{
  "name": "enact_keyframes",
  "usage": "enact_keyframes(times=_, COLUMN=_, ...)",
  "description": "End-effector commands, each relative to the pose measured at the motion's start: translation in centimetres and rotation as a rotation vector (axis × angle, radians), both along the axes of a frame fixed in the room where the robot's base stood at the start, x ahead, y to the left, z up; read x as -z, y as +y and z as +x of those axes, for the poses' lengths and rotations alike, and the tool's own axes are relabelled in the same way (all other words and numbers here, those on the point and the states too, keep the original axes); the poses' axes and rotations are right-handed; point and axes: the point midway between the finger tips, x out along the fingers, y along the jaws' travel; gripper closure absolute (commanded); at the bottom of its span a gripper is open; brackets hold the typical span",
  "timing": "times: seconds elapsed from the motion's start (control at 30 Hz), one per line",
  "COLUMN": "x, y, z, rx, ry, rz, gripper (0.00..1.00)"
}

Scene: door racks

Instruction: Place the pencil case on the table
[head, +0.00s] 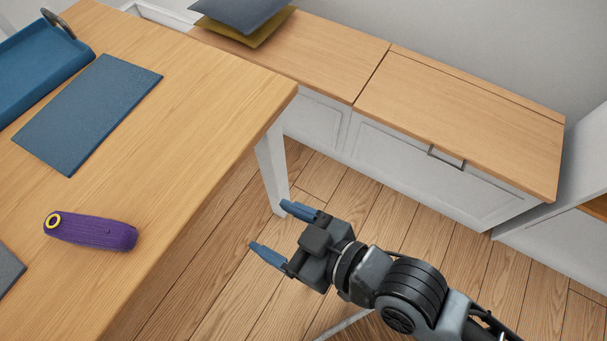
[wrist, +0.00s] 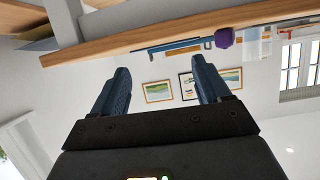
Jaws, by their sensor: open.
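The pencil case (head: 95,232) is purple with a yellow ring at its left end. It lies on the wooden table (head: 205,95) at the left in the head view, near the table's right edge. My gripper (head: 276,232) is open and empty, off the table to the right of the pencil case and apart from it. In the wrist view my gripper's two blue fingers (wrist: 160,85) are spread with nothing between them. A purple end, likely the pencil case (wrist: 224,38), shows past the table edge (wrist: 150,38) there.
A blue mat (head: 88,113) and a blue tray (head: 35,65) lie farther back on the table. A grey mat (head: 8,268) is at the left edge. A white cabinet with a wooden top (head: 455,120) stands behind. Wooden floor (head: 215,285) is open beside the table.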

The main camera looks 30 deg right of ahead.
Motion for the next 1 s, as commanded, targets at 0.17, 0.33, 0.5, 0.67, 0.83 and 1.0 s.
enact_keyframes(times=0.17, x=-1.0, y=-7.2, z=-5.2, rx=0.199, ry=-0.014, rz=0.001, gripper=0.24)
enact_keyframes(times=0.33, x=-3.6, y=-12.1, z=-10.3, rx=0.353, ry=-0.045, rz=-0.002, gripper=0.24)
enact_keyframes(times=0.5, x=-7.0, y=-15.0, z=-14.7, rx=0.457, ry=-0.081, rz=-0.006, gripper=0.24)
enact_keyframes(times=0.67, x=-9.3, y=-16.0, z=-16.8, rx=0.505, ry=-0.106, rz=-0.005, gripper=0.24)
enact_keyframes(times=0.83, x=-10.1, y=-16.3, z=-17.5, rx=0.519, ry=-0.115, rz=-0.003, gripper=0.24)
enact_keyframes(times=1.0, x=-10.2, y=-16.3, z=-17.5, rx=0.519, ry=-0.116, rz=-0.004, gripper=0.24)
